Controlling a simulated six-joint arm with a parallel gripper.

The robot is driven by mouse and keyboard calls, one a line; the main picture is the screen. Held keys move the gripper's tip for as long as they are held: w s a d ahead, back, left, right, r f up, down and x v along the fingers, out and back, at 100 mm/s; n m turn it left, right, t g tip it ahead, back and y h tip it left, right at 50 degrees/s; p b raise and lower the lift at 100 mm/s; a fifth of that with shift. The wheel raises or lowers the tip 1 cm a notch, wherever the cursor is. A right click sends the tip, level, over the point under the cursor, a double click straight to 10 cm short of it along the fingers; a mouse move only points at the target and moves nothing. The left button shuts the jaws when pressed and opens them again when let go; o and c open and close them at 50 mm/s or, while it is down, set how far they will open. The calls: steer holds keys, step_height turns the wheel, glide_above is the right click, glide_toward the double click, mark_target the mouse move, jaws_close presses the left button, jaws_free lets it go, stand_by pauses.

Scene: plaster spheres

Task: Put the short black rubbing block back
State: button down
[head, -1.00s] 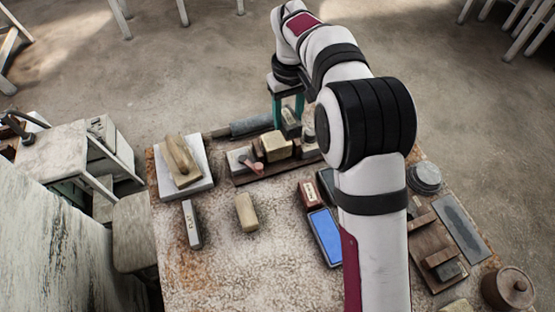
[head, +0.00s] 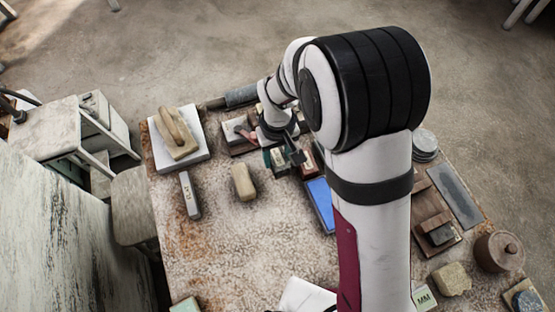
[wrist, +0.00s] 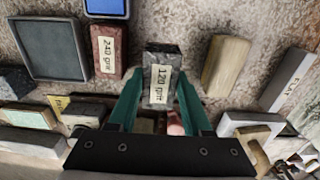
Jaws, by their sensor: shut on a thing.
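My gripper (head: 283,160) is shut on a short dark block with a pale "120 grit" label, which I take as the short black rubbing block (wrist: 160,62). In the wrist view the block sits between the teal fingertips, its label facing the camera. It is over the table (head: 230,240) between a red "240 grit" block (wrist: 107,50) and a tan block (wrist: 227,65). I cannot tell whether it touches the table. A wooden rack (head: 238,152) with several blocks is just behind my gripper, partly hidden by my arm.
The tan block also shows in the head view (head: 243,182), left of my gripper. A blue-topped block (head: 321,203) lies in front. A whitish "FLAT" block (head: 190,195) and a white slab (head: 160,150) are further left. A dark square tray (wrist: 48,50) is beside the red block.

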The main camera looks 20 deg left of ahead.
mark_target(277, 165)
step_height(277, 165, down, 4)
steer(key=shift+a+f, duration=0.1)
steer(key=shift+a, duration=0.05)
steer(key=shift+c, duration=1.7)
jaws_free()
